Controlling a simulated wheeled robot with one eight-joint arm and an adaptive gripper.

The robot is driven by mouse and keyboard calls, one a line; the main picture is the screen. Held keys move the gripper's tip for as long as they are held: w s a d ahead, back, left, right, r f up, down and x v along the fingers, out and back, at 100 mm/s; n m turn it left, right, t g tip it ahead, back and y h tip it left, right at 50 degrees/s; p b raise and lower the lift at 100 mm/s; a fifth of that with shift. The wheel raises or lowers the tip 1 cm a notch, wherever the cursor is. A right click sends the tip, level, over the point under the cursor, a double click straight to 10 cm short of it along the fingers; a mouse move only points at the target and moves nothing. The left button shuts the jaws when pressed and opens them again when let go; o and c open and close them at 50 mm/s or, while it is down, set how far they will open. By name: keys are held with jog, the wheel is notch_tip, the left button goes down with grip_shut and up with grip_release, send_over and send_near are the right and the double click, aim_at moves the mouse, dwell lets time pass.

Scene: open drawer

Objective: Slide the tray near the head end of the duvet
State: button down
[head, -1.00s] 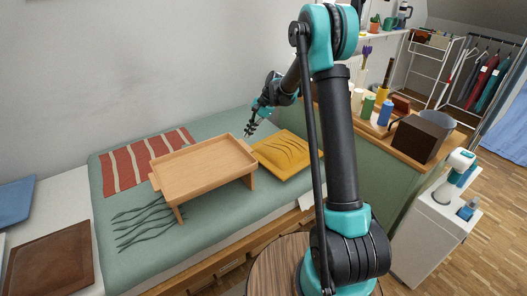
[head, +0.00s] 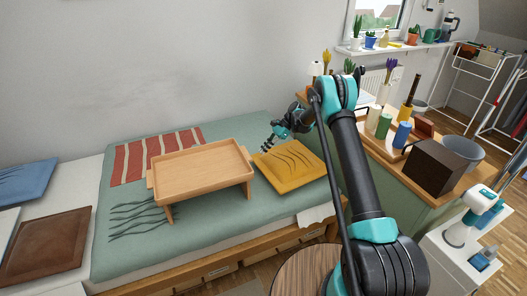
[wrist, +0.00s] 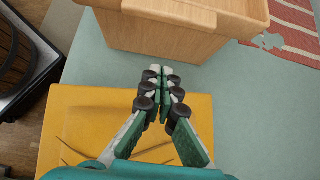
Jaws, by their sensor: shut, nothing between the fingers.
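The wooden bed tray (head: 200,168), with raised rim and legs, stands upright on the green duvet (head: 240,212) in the head view. Its end panel (wrist: 160,38) fills the top of the wrist view. My gripper (head: 266,147) is just right of the tray's right end, low near the duvet and the yellow cushion's far-left corner. In the wrist view my gripper (wrist: 160,72) is shut and empty, its fingertips pointing at the end panel. I cannot tell whether they touch it.
A yellow cushion (head: 290,165) lies right of the tray, beneath my fingers in the wrist view. A red striped cloth (head: 130,165) lies behind the tray. Brown (head: 45,247) and blue (head: 25,180) cushions lie at the far left. Bare duvet shows between them and the tray.

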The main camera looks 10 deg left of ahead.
aim_at(195, 173)
jog(key=s+a+f, duration=0.4)
jog(key=a+f, duration=0.1)
jog(key=a, duration=0.3)
jog(key=shift+s, duration=0.4)
jog(key=shift+f, duration=0.1)
jog(key=s+a, duration=0.4)
jog(key=a, duration=0.3)
jog(key=s+a, duration=0.5)
jog(key=a, duration=0.3)
jog(key=s+a, duration=0.4)
jog(key=a, duration=0.4)
jog(key=shift+s+a, duration=0.1)
jog(key=shift+s, duration=0.25)
